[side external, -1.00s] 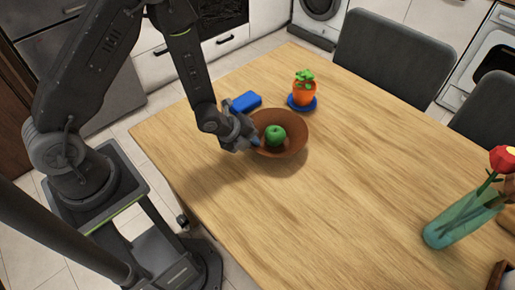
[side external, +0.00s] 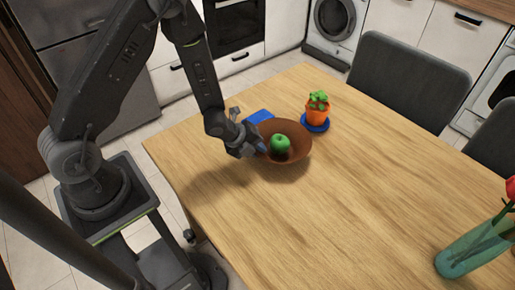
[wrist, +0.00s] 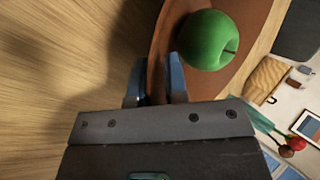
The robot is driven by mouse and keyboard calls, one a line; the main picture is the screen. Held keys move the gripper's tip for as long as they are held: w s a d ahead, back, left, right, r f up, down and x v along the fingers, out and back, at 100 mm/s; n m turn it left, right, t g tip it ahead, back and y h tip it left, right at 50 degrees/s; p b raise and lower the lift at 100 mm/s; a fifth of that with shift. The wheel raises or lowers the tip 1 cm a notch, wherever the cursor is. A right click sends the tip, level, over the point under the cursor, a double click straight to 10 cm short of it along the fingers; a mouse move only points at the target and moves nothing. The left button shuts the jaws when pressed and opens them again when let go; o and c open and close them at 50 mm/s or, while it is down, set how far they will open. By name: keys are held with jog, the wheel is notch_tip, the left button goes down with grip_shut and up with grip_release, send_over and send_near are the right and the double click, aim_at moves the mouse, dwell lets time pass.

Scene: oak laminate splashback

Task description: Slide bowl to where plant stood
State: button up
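The brown bowl (side external: 297,160) is at the table's far left part, with a green apple (side external: 281,143) inside; the apple (wrist: 208,40) also shows in the wrist view. My gripper (side external: 262,147) is at the bowl's near-left rim. In the wrist view its two fingers (wrist: 156,82) straddle the bowl's wall (wrist: 170,22) and look closed on it. Whether the bowl's base touches the table is hidden. The plant (side external: 318,105), green leaves in an orange pot, stands upright on a round blue coaster (side external: 316,127), behind and right of the bowl.
A teal glass vase (side external: 470,250) with a red flower stands at the right. Dark chairs (side external: 410,75) line the far edge. The middle of the wooden table (side external: 370,190) is clear.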

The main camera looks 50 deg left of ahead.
jog(key=o, duration=0.3)
jog(key=v, duration=1.3)
jog(key=shift+s+a+r, duration=0.15)
jog(key=shift+s+r, duration=0.1)
jog(key=shift+r, duration=0.05)
notch_tip(320, 180, up, 14)
jog(key=s+a+n+y, duration=0.15)
jog(key=n+y, duration=0.35)
jog(key=n, duration=0.8)
jog(key=s+d+r+n, duration=0.2)
jog(key=s+n, duration=0.1)
jog(key=s+d+r+n+g+h, duration=0.1)
jog(key=s+r+n, duration=0.2)
jog(key=s, duration=0.1)
jog(key=s+d+r+n+h, duration=0.1)
jog(key=s+d+r+n, duration=0.1)
jog(key=s+n, duration=0.1)
jog(key=shift+s+d+r+n+g, duration=0.2)
jog(key=shift+d+n+g, duration=0.1)
jog(key=shift+g, duration=0.1)
